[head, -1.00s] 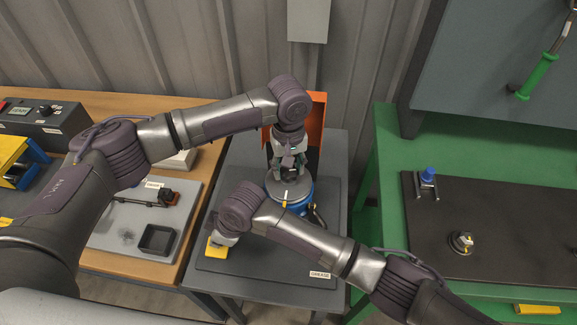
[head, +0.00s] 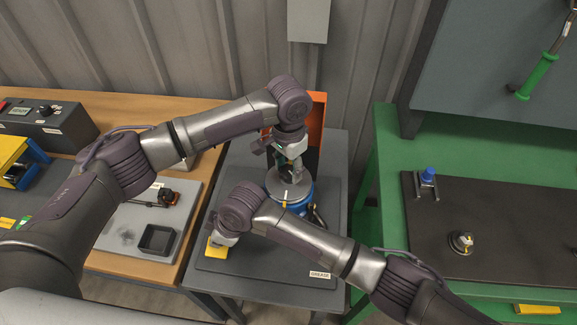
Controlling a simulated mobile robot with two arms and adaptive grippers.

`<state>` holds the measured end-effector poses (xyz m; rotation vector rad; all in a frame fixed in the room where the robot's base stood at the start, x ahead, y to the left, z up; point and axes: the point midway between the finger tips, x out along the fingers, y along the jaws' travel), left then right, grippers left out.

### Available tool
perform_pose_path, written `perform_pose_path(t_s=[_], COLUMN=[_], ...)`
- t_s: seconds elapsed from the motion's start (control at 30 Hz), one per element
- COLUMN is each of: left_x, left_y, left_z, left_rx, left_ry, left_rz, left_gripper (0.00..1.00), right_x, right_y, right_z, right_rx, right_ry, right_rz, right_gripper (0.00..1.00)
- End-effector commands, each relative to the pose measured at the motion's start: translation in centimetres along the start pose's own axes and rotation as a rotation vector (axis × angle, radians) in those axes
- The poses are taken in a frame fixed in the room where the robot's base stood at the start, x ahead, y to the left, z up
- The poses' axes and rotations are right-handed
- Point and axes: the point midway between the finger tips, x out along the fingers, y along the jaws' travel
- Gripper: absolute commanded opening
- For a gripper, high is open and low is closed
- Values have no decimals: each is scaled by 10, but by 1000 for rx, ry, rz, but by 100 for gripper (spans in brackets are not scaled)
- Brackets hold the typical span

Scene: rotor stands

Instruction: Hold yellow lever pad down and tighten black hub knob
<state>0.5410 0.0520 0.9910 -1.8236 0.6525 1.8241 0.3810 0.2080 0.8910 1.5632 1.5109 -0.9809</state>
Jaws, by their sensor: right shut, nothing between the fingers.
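The yellow lever pad (head: 216,252) lies at the left of the dark grey mat in the head view. My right gripper (head: 222,241) is over the pad, shut and empty, with its tips largely hidden by its own wrist; I cannot tell if it touches. A blue round stand with a grey disc top (head: 291,192) is in the middle of the mat. My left gripper (head: 289,172) points down over the disc's centre, at the hub. The black hub knob is hidden by the fingers, and I cannot tell whether they are closed on it.
An orange panel (head: 317,115) stands behind the stand. A GREASE label (head: 320,275) lies at the mat's front right. A wooden bench with a black tray (head: 157,239) is at left. A green bench with a blue-topped part (head: 428,175) and a knob (head: 461,243) is at right.

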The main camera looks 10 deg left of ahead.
Motion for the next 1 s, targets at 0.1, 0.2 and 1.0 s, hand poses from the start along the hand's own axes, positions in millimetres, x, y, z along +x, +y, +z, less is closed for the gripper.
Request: perform_pose_path(t_s=[0.1,0.2,1.0], left_x=[-1,0,1], left_y=[0,0,1], left_z=[0,0,0], left_rx=[-1,-2,-945], left_ry=[2,1,-2], left_rz=[0,0,3], left_gripper=[66,71,71], right_x=[0,0,0], right_y=[0,0,0], right_z=[1,1,1], right_rx=[1,0,0], right_ry=[-2,-2,-1], right_rz=[1,1,1], right_gripper=[0,0,0])
